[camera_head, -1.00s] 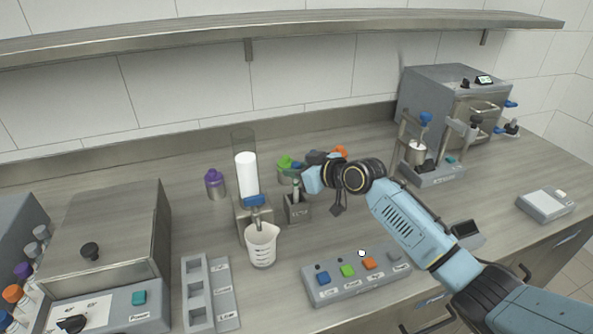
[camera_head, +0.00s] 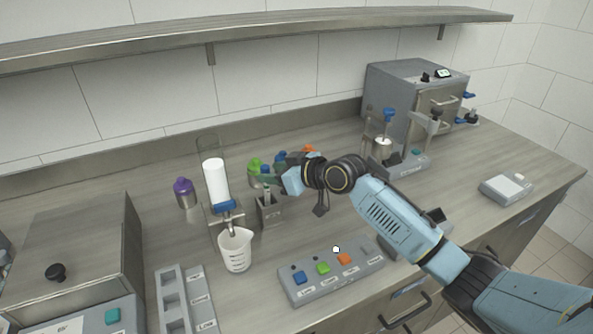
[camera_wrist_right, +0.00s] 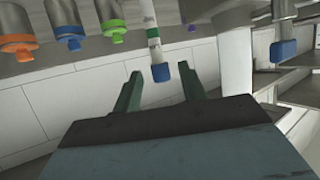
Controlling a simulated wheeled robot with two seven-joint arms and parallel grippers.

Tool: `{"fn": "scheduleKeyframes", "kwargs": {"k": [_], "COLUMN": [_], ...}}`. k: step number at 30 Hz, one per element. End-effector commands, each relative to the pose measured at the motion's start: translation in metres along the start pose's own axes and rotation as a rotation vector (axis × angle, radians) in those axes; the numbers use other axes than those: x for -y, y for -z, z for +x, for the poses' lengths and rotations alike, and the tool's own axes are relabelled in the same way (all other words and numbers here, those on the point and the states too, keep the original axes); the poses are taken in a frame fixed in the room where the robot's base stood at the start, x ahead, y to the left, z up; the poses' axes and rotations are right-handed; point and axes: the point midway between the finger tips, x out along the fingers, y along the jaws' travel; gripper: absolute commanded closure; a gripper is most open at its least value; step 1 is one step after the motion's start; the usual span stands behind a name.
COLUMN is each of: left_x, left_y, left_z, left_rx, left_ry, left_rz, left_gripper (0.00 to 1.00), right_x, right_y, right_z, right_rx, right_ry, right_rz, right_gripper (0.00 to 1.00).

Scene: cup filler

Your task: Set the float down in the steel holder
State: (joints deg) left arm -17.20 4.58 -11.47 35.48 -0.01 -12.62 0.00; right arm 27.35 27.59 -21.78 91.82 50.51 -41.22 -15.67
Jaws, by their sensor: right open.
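The float is a slim pale stick with a green band and a blue end (camera_wrist_right: 161,72). It shows in the right wrist view, where the scene looks upside down. In the head view it stands upright in the small steel holder (camera_head: 269,213), its upper part partly hidden by my gripper. My right gripper (camera_head: 268,181) is just above and right of the holder. In the wrist view its two fingers (camera_wrist_right: 160,77) are apart, with the float's blue end in the gap between their tips and clear space on both sides. My left gripper is not in view.
A clear tube filler with a white cylinder (camera_head: 215,182) stands left of the holder, above a white beaker (camera_head: 236,252). Capped bottles stand behind the holder, a purple one (camera_head: 185,193) at left. A button panel (camera_head: 330,276) lies in front.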

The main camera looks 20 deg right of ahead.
Motion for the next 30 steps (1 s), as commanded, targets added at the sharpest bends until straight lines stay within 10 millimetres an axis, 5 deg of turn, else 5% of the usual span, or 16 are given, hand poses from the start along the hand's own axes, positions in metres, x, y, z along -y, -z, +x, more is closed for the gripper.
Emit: {"fn": "scheduleKeyframes", "kwargs": {"k": [13, 30], "left_x": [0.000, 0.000], "left_y": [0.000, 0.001], "left_z": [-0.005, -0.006], "left_rx": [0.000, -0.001], "left_ry": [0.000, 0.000], "left_rz": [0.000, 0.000], "left_gripper": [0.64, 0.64], "right_x": [-0.001, 0.000], "right_y": [-0.001, 0.000], "right_z": [-0.080, -0.088], "right_rx": [0.002, 0.000], "right_ry": [0.000, 0.001], "right_rz": [-0.002, 0.000], "right_gripper": [0.58, 0.58]}}
